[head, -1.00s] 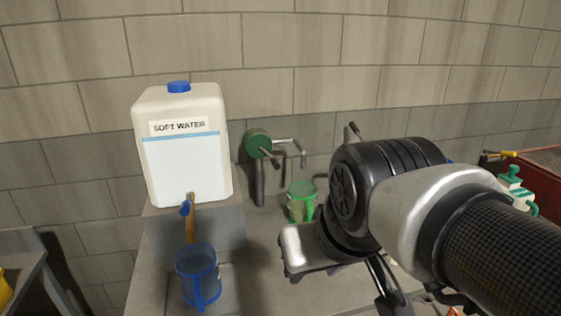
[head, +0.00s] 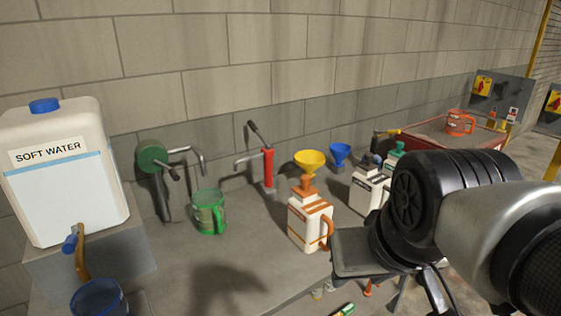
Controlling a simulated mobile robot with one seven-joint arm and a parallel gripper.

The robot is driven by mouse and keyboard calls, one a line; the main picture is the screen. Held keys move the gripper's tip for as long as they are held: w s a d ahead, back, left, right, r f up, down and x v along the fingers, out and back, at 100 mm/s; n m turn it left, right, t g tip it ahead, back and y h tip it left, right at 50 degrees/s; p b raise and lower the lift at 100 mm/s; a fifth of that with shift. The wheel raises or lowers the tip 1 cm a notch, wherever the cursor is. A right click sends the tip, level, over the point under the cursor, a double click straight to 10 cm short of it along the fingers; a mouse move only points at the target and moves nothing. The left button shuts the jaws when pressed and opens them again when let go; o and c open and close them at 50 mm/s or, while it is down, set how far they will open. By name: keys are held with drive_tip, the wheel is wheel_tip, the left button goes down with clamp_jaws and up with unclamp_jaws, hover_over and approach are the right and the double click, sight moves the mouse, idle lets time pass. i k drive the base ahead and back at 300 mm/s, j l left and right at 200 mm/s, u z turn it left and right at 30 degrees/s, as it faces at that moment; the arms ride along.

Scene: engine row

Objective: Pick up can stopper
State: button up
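A white can (head: 312,227) with an orange handle stands on the bench left of my arm, with an orange stopper (head: 304,186) upright in its top. Behind it to the right is another white can (head: 367,192) with a dark stopper (head: 371,162). A green stopper (head: 397,150) shows behind that, its can mostly hidden by my arm. My gripper (head: 432,298) is at the lower right, to the right of the orange-handled can and apart from it. Its fingertips are not clear, so its opening and any hold on something cannot be made out.
A soft water tank (head: 62,190) stands at left above a blue jug (head: 98,297). A green jug (head: 208,212), a red hand pump (head: 268,168), a yellow funnel (head: 310,160) and a blue funnel (head: 340,152) stand along the wall. The bench front is fairly clear.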

sight(304, 191)
drive_tip(key=i+l+u, duration=0.4)
drive_tip(key=l, duration=0.2)
drive_tip(key=i+l+u, duration=0.2)
drive_tip(key=l, duration=0.15)
drive_tip(key=i+l+u, duration=0.2)
drive_tip(key=l, duration=0.15)
drive_tip(key=l+u, duration=0.2)
drive_tip(key=l, duration=0.2)
drive_tip(key=i, duration=0.05)
